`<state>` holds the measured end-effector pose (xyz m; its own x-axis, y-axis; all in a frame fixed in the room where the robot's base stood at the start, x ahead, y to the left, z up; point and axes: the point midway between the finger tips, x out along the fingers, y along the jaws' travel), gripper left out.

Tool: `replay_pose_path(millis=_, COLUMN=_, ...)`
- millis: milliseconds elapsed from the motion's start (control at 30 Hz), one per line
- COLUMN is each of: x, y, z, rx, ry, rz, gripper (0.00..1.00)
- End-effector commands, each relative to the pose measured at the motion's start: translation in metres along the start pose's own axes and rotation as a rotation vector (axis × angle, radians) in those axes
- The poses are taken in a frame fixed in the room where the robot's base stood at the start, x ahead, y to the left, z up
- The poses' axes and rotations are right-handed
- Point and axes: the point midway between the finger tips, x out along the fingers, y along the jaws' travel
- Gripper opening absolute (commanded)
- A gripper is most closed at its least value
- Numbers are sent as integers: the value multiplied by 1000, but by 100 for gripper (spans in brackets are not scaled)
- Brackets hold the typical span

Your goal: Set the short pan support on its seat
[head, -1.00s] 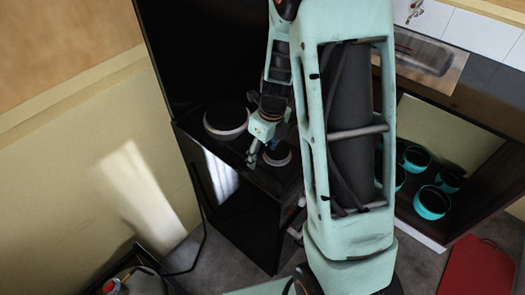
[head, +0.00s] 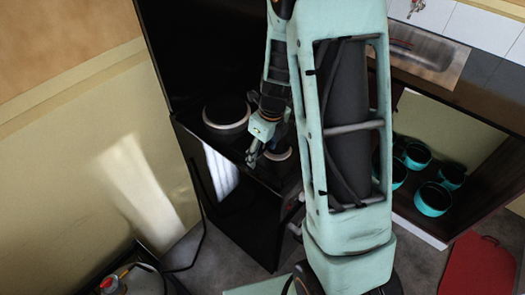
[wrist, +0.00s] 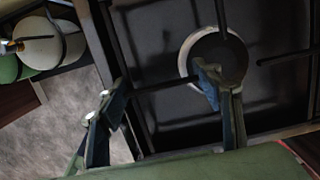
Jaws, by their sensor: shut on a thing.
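In the wrist view a dark pan support (wrist: 137,112) with thin bars lies between the fingers of my gripper (wrist: 160,97), which is shut on it. Its prongs point in around a round burner (wrist: 232,68) with a pale ring and dark centre. I cannot tell whether the support touches the hob. In the head view my gripper (head: 254,155) is low over the black cooker's hob, left of the small burner (head: 280,154). The larger burner (head: 228,112) is behind it. The support is too dark to make out there, and my arm hides part of the hob.
A dark wall or panel rises behind the hob. At right are a sink (head: 425,48) and an open cabinet with several teal bowls (head: 434,201). A red board (head: 478,267) lies on the floor at lower right. Canisters (wrist: 45,45) stand beyond a cabinet edge.

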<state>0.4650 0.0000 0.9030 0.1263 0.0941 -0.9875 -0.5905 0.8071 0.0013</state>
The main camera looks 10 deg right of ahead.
Motion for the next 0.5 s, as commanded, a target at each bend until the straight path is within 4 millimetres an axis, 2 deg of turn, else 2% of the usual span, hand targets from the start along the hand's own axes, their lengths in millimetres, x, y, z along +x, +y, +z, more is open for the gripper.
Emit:
replay_pose_path(millis=100, x=6, y=1, z=-2, rx=0, ry=5, rz=3, gripper=2)
replay_pose_path(millis=500, x=9, y=4, z=-6, rx=1, ry=12, rz=10, gripper=2)
